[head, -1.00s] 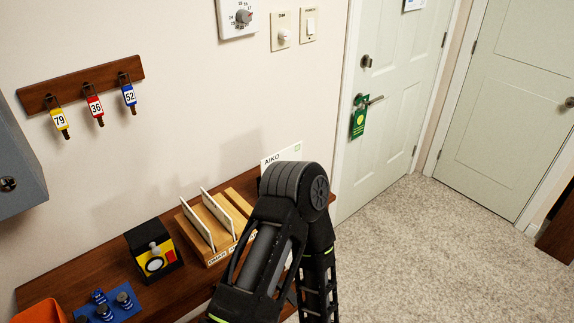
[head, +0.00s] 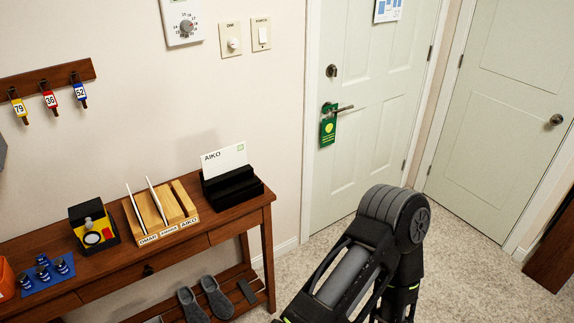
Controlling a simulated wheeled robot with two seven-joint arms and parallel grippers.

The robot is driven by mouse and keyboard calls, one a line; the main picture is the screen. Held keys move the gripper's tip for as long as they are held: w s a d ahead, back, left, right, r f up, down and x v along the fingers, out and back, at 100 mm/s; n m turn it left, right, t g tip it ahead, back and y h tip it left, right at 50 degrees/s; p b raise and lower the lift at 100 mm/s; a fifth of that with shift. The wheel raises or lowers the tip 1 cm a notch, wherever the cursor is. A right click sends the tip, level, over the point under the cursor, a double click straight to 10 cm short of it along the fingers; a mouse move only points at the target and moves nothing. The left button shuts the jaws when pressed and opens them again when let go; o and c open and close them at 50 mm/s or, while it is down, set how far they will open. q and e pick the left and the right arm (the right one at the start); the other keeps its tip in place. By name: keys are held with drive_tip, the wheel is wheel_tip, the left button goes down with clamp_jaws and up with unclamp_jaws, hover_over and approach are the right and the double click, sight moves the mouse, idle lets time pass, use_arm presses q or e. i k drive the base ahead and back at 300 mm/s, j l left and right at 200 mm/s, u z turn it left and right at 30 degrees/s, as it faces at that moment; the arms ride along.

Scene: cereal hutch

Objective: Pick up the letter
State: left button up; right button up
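A white letter (head: 224,158) marked "AIKO" stands upright in a black holder (head: 232,188) at the right end of the wooden hutch table (head: 222,228). The holder hides its lower part. One of my arms rises at the lower right of the head view, on the floor side of the table and apart from the letter. Neither gripper shows in the head view.
Left of the holder is a wooden sorter (head: 160,211) with name labels and two upright white pieces. A black box with a yellow and red front (head: 93,225) and a blue mat (head: 47,275) with small dark items lie further left. Slippers (head: 215,297) sit on the low shelf. Carpet is clear to the right.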

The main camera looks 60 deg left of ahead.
sight(217, 163)
drive_tip(key=i+l+u, duration=0.2)
drive_tip(key=i, duration=0.25)
drive_tip(key=i+l+u, duration=0.2)
drive_tip(key=i+u, duration=0.25)
drive_tip(key=u, duration=0.2)
drive_tip(key=i+u, duration=0.2)
drive_tip(key=u, duration=0.2)
drive_tip(key=i+l+u, duration=0.1)
drive_tip(key=i+u, duration=0.15)
drive_tip(key=u, duration=0.2)
drive_tip(key=i+l+u, duration=0.2)
drive_tip(key=u, duration=0.25)
drive_tip(key=i+l+u, duration=0.15)
drive_tip(key=u, duration=0.3)
drive_tip(key=i+l+u, duration=0.1)
drive_tip(key=u, duration=0.35)
drive_tip(key=i+l+u, duration=0.15)
drive_tip(key=u, duration=0.3)
drive_tip(key=i+l+u, duration=0.15)
drive_tip(key=u, duration=0.3)
drive_tip(key=l+u, duration=0.25)
drive_tip(key=u, duration=0.2)
drive_tip(key=i+l+u, duration=0.1)
drive_tip(key=l+u, duration=0.15)
drive_tip(key=u, duration=0.2)
drive_tip(key=l+u, duration=0.2)
drive_tip(key=u, duration=0.2)
